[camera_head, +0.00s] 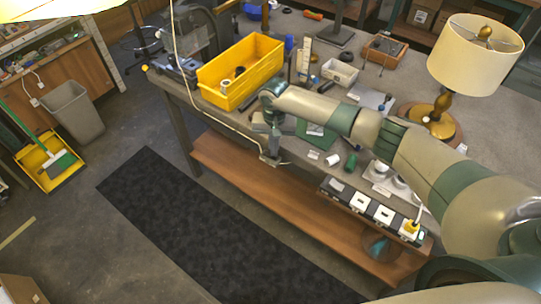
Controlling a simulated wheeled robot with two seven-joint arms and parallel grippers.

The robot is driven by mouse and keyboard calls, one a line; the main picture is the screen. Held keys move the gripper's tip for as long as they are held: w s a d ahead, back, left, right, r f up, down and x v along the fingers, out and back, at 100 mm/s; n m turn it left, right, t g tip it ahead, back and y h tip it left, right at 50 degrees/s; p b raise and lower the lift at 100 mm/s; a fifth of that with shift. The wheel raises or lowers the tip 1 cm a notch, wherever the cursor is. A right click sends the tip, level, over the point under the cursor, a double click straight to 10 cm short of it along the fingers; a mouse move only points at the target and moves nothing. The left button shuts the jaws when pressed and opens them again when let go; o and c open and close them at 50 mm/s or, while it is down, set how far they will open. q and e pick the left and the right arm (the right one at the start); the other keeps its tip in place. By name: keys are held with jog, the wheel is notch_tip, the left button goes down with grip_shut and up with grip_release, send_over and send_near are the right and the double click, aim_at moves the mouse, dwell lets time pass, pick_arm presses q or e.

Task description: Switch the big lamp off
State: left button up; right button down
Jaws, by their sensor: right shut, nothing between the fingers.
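The big lamp has a cream shade (475,55) and a brass stem on a round wooden base (456,131), at the right of the workbench. I cannot tell whether it is lit. My right arm reaches in from the lower right, across the bench in front of the lamp. My right gripper (271,160) points down at the bench's front edge, shut and empty, far to the left of the lamp. A thin pale cord (215,117) runs down to beside this gripper; whether they touch is unclear. My left gripper is out of view.
A power strip (371,208) with white sockets and a yellow plug (410,229) runs along the bench front. A yellow bin (241,68), a white box (340,72) and a wooden tray (385,50) stand on the bench. A dark mat (200,220) covers open floor.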

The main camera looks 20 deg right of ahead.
jog(key=shift+f, duration=0.65)
dwell(0.4)
jog(key=shift+s, duration=0.1)
notch_tip(320, 180, up, 7)
jog(key=p, duration=0.7)
jog(key=shift+p, duration=0.3)
dwell(0.7)
